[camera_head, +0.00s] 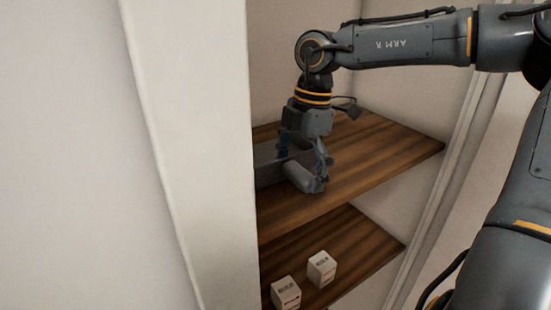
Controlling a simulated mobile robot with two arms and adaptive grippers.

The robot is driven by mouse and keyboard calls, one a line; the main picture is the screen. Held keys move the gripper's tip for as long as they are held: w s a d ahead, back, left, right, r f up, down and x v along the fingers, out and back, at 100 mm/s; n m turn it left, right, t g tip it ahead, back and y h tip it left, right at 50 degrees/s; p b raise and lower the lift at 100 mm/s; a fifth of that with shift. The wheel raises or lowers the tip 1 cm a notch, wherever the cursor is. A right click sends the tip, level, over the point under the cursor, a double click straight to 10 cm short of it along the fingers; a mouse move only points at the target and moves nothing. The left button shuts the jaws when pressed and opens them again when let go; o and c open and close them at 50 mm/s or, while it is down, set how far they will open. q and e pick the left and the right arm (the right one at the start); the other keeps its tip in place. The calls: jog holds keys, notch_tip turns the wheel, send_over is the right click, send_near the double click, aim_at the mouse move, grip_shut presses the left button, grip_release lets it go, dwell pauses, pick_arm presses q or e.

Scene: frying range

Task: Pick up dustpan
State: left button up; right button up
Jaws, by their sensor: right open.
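A grey dustpan (268,174) lies on the upper wooden shelf, at its left end. The white wall edge hides its left part. A thick rounded grey piece that looks like its handle (305,180) points to the front right. My right gripper (304,155) points down from above, open, with its fingers close over the dustpan. I cannot tell whether they touch it or exactly how they sit around it. My left gripper is not in view.
The upper shelf (385,150) is bare to the right of the dustpan. Two small white boxes (286,292) (321,268) stand on the lower shelf (365,245). A white wall edge (200,150) closes off the left side, and a pale frame (440,190) stands at the right.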

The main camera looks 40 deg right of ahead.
jog(key=shift+s, duration=0.1)
jog(key=c, duration=0.9)
jog(key=shift+c, duration=0.8)
jog(key=shift+r, duration=0.15)
